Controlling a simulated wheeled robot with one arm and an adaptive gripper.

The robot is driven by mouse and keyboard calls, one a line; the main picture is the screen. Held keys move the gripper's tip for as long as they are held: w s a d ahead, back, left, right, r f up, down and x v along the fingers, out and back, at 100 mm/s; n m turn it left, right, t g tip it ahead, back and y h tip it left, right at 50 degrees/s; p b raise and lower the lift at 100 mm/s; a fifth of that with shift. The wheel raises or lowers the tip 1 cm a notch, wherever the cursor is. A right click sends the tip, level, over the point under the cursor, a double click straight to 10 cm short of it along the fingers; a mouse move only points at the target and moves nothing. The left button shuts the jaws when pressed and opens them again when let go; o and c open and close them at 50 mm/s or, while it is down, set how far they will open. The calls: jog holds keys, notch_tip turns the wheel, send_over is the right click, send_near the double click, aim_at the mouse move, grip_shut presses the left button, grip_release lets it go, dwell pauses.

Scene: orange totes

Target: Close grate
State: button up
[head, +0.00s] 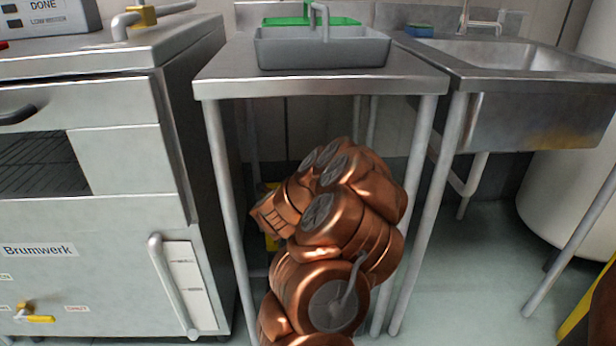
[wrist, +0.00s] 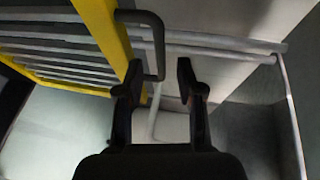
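In the wrist view a yellow-framed grate (wrist: 104,30) with pale grey bars fills the upper left. A dark bent handle (wrist: 158,45) sticks out from its yellow edge bar. My gripper (wrist: 156,88) is open, its two black fingers apart. The handle's lower bend shows between the fingertips in the picture; I cannot tell whether it lies between them in depth or touches either finger. In the head view my copper arm stands in front of the steel table and hides my gripper. Only small yellow patches (head: 271,241) show behind the arm; the rest there is hidden.
The steel table (head: 325,86) carries a grey tub (head: 322,50). A steel oven (head: 120,150) stands close on the left, a sink (head: 520,100) on the right. Slim table legs flank my arm. Open floor (head: 465,285) lies at right, with a yellow-edged object (head: 588,310) at the far right.

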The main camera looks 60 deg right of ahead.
jog(key=shift+b+x, duration=0.8)
jog(key=shift+x, duration=1.6)
grip_shut()
